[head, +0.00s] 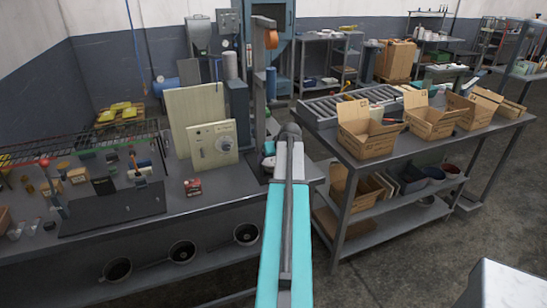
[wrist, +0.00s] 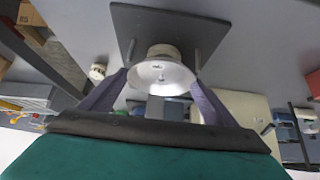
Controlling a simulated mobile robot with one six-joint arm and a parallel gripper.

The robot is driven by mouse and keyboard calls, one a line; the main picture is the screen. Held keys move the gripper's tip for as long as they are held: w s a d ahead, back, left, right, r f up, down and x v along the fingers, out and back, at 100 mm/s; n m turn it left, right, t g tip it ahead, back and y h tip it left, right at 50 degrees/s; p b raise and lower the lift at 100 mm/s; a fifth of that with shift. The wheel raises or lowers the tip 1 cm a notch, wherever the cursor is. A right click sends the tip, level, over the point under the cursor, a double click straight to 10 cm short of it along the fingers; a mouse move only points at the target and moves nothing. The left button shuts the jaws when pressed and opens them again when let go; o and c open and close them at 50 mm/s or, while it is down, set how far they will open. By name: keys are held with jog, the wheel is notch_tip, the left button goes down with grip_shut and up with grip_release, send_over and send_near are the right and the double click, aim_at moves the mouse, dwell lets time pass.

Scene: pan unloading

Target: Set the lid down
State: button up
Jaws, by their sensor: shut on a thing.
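In the wrist view a shiny silver round lid (wrist: 162,77) sits between the two grey-purple fingers of my gripper (wrist: 160,84). The gripper is shut on it. A pale, round-sided piece (wrist: 165,50) shows right behind the lid; I cannot tell if it is part of the lid or a separate thing. Behind that is a dark square plate (wrist: 135,22) with two short bars, against a grey surface. I cannot tell whether the lid touches the plate. In the head view my own arm hides the gripper and the lid.
A grey workbench (head: 200,212) at left holds a panel with a dial (head: 212,146), a small red item (head: 193,187) and a dark board (head: 115,208). Black pans (head: 182,252) are below it. A bench with open cardboard boxes (head: 367,140) stands at right. Bare floor lies between.

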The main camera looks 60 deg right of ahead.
jog(key=shift+f, duration=0.2)
jog(key=o, duration=1.1)
jog(key=shift+r, duration=0.2)
jog(key=shift+b+v, duration=1.45)
jog(key=shift+v, duration=4.5)
jog(key=shift+s+f, duration=0.15)
